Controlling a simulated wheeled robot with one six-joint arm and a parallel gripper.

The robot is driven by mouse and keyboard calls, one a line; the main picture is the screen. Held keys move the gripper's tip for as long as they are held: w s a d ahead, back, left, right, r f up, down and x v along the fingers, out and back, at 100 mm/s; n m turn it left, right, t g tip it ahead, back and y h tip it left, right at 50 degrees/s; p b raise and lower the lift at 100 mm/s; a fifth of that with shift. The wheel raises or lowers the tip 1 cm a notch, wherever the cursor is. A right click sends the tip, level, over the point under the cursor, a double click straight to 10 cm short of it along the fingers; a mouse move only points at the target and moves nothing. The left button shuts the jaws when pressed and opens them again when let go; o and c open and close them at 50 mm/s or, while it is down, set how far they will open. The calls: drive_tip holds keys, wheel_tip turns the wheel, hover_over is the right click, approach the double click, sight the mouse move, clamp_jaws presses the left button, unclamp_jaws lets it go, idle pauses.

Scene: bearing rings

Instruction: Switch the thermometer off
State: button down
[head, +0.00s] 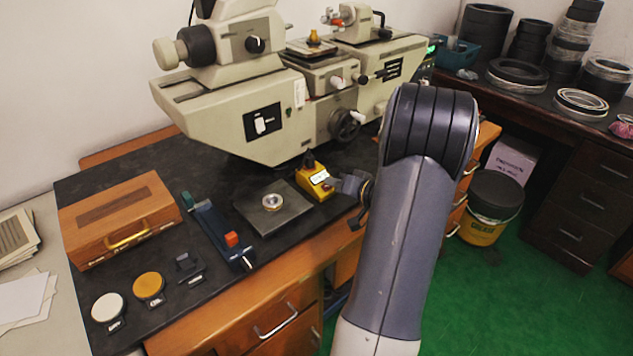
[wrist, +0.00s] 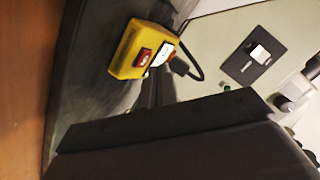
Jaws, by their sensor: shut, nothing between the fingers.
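A small yellow box (head: 316,184) with a white label and a dark top stands on the black bench top, in front of the big beige machine. It may be the thermometer; I cannot read its label. In the wrist view the yellow box (wrist: 132,48) shows a red switch (wrist: 143,58) beside the white label, and a black cable runs from it. My gripper (head: 340,184) is just right of the box. In the wrist view my gripper's (wrist: 161,76) fingers are together and empty, their tips close to the label and switch. I cannot tell whether they touch the box.
A dark plate (head: 270,222) with a metal ring lies left of the yellow box. Further left are a gauge with a red block (head: 231,239) and a wooden case (head: 118,215). The beige machine (head: 215,115) stands close behind. The bench's front edge is near.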

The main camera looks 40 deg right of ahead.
drive_tip(key=shift+w+f+b, duration=0.25)
drive_tip(key=shift+f+b, duration=0.3)
drive_tip(key=shift+b, duration=0.9)
drive_tip(key=shift+r, duration=0.15)
idle(0.4)
drive_tip(key=shift+s+r+b, duration=0.25)
drive_tip(key=shift+r+b, duration=0.05)
drive_tip(key=shift+r, duration=0.1)
drive_tip(key=shift+r, duration=0.1)
drive_tip(key=s+r, duration=0.1)
drive_tip(key=r, duration=0.2)
drive_tip(key=s+r, duration=0.1)
drive_tip(key=r, duration=0.1)
drive_tip(key=shift+s+d+r, duration=0.1)
drive_tip(key=shift+s+r, duration=0.05)
drive_tip(key=shift+s, duration=0.15)
